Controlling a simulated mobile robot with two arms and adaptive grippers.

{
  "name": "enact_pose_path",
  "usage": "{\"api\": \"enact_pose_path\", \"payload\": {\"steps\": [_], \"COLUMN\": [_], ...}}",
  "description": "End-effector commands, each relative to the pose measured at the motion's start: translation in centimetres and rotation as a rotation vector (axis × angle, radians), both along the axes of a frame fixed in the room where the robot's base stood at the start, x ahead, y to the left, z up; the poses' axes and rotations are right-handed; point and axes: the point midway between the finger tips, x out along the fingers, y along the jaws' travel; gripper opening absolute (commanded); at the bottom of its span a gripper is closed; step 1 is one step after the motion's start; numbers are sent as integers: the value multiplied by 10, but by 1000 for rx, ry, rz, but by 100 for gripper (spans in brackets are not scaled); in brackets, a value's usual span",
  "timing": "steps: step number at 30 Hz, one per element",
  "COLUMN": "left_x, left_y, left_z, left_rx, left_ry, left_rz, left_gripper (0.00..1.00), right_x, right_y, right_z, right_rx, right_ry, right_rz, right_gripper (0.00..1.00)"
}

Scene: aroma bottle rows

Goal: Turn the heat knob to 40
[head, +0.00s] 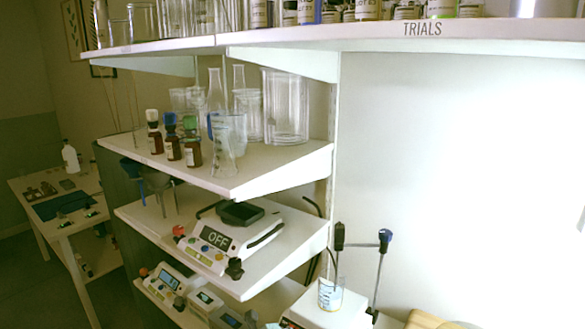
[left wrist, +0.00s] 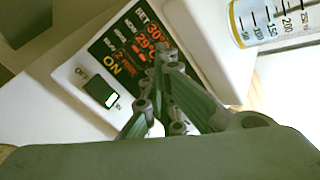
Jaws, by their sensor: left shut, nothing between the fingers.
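In the left wrist view a white heating device fills the upper middle, with a dark display panel (left wrist: 122,58) that reads ON, a set value that looks like 30 and a red value near 29. A power switch (left wrist: 98,94) sits beside the display. My left gripper (left wrist: 168,54) is shut and empty, its fingertips in front of the display's edge. The heat knob is not clearly visible; the fingers cover part of the device front. In the head view a white hot plate (head: 312,316) with a beaker (head: 330,293) shows at the bottom. My right gripper is in neither view.
A graduated beaker (left wrist: 275,20) stands at the upper right in the left wrist view. Glassware and brown bottles (head: 172,148) stand on the shelf above.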

Motion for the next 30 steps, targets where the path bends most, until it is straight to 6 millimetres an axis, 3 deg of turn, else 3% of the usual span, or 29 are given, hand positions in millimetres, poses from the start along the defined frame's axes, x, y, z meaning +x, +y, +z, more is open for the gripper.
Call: {"api": "enact_pose_path", "payload": {"steps": [12,30], "left_x": [3,-1], "left_y": [-1,-4], "left_z": [-7,-10], "left_rx": [5,8], "left_ry": [4,9], "left_rz": [3,1], "left_gripper": [0,0], "right_x": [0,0], "right_y": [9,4], "right_z": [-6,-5], "right_rx": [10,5], "right_ry": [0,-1], "right_rz": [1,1], "right_gripper": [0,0]}}
